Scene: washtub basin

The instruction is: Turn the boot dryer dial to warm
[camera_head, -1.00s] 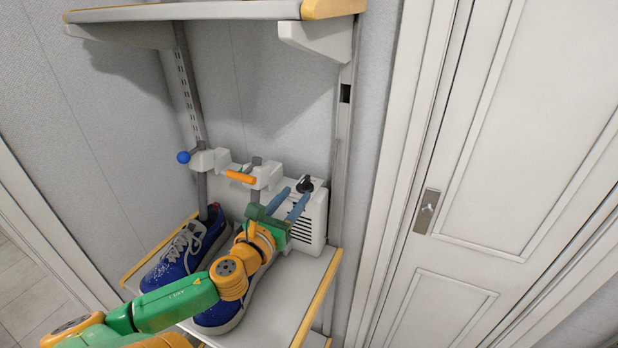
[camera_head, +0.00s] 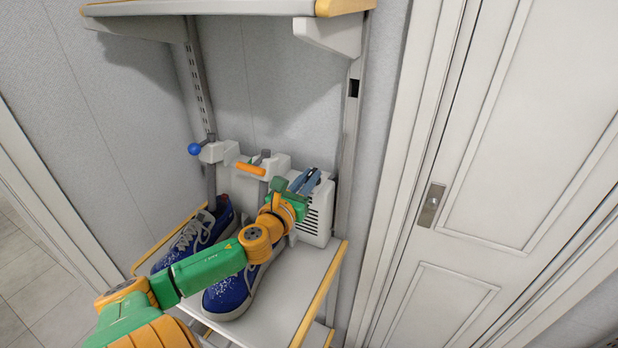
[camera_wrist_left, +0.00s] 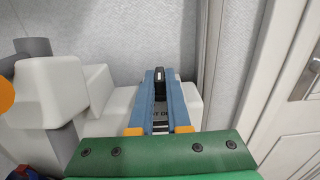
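The boot dryer (camera_head: 318,222) is a white box with dark vent slots, standing on the shelf behind the shoes. Its dial (camera_wrist_left: 159,75) is a small black knob with a white mark on top of the box. My left gripper (camera_head: 307,178) is over the top of the dryer, its blue fingers close together. In the left wrist view, the fingertips (camera_wrist_left: 159,80) lie along both sides of the dial, with no clear gap. The fingers hide the dial in the head view and cover most of the dark lettering below it. My right gripper is not in view.
Two blue shoes (camera_head: 229,297) stand on the lower shelf (camera_head: 290,290), partly behind my left arm. An orange lever (camera_head: 250,169) and a blue ball knob (camera_head: 194,149) are left of the dryer. An upper shelf (camera_head: 210,9) hangs above. A white door (camera_head: 510,140) is at right.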

